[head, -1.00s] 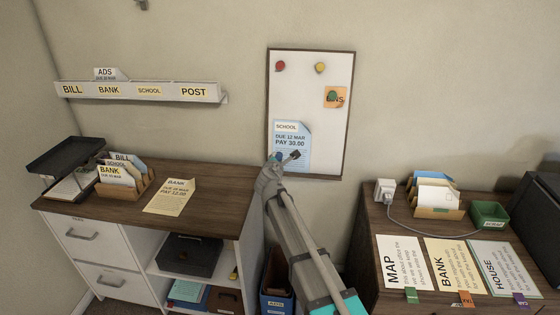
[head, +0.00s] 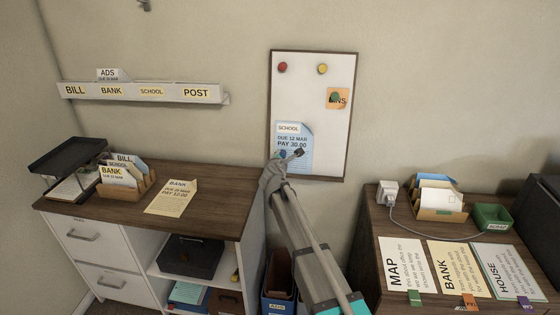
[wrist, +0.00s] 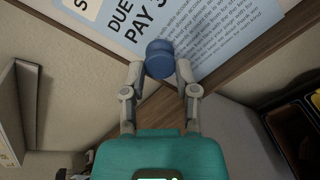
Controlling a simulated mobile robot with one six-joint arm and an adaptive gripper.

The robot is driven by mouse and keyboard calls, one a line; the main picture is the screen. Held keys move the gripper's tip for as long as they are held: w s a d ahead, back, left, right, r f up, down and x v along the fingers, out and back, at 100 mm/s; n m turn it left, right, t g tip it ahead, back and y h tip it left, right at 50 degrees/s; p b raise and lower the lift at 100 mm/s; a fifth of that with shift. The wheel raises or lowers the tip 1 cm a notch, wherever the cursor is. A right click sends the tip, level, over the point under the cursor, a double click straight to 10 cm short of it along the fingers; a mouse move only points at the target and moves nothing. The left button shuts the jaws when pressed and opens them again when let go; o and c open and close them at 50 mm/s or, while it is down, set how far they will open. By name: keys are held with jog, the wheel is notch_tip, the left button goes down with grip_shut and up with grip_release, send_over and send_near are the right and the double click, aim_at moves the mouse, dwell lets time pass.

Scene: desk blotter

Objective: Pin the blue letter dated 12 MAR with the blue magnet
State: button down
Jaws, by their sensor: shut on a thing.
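The blue letter (head: 294,140), labelled SCHOOL, DUE 12 MAR, PAY 30.00, lies flat at the lower left of the whiteboard (head: 328,120). Its print also fills the top of the wrist view (wrist: 215,30). My gripper (wrist: 160,65) is shut on the blue magnet (wrist: 159,52), one finger on each side. The magnet overlaps the letter's face; I cannot tell whether it presses on it. In the head view, my gripper (head: 289,156) is at the letter's lower part and covers some of it.
Red (head: 283,68) and yellow (head: 322,69) magnets sit high on the board. A green magnet (head: 335,98) holds an orange note at the right. A cabinet (head: 215,190) stands left of my arm and a dark wooden desk (head: 372,235) right.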

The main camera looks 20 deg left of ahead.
aim_at(282, 155)
jog(key=shift+x, duration=0.8)
jog(key=shift+w+a+f, duration=0.15)
jog(key=shift+w, duration=0.55)
dwell(0.9)
dwell(0.7)
jog(key=shift+c, duration=1.5)
grip_release()
